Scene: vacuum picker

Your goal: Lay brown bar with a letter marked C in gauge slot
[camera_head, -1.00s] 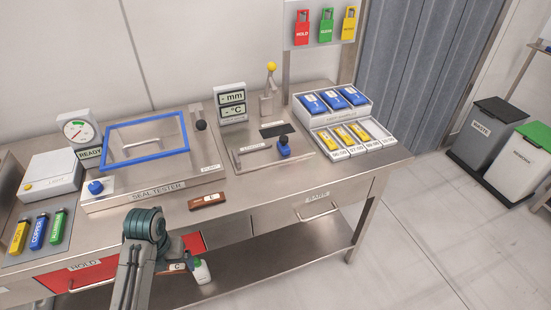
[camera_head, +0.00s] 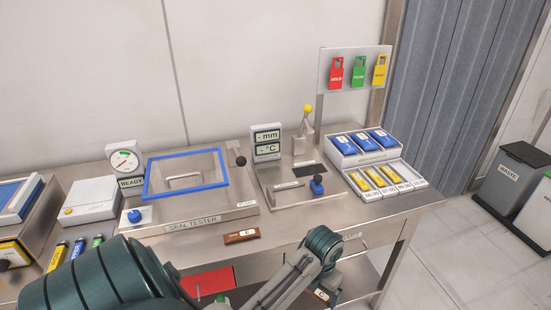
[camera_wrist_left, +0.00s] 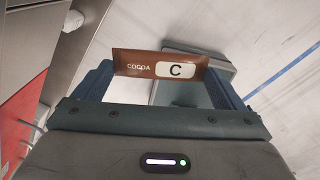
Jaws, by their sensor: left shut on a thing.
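My left gripper (camera_wrist_left: 170,85) is shut on a brown bar (camera_wrist_left: 130,66) marked COCOA and C, held crosswise between the fingers. In the head view the held bar (camera_head: 321,294) shows partly below my arm, in front of the bench and lower than its top. A second brown bar (camera_head: 242,236) with a pale label lies on the bench's front strip. The gauge (camera_head: 328,192) is a metal plate with a blue knob, right of the seal tester. Its display (camera_head: 267,143) reads "- mm" and "- °C". I cannot make out its slot clearly. My right gripper is not in view.
The seal tester (camera_head: 190,222) with its blue-framed lid stands left of the gauge. Trays of blue and yellow packs (camera_head: 385,195) stand right of it. A red bin (camera_head: 207,283) is below the bench's front. Bare bench top lies in front of the gauge.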

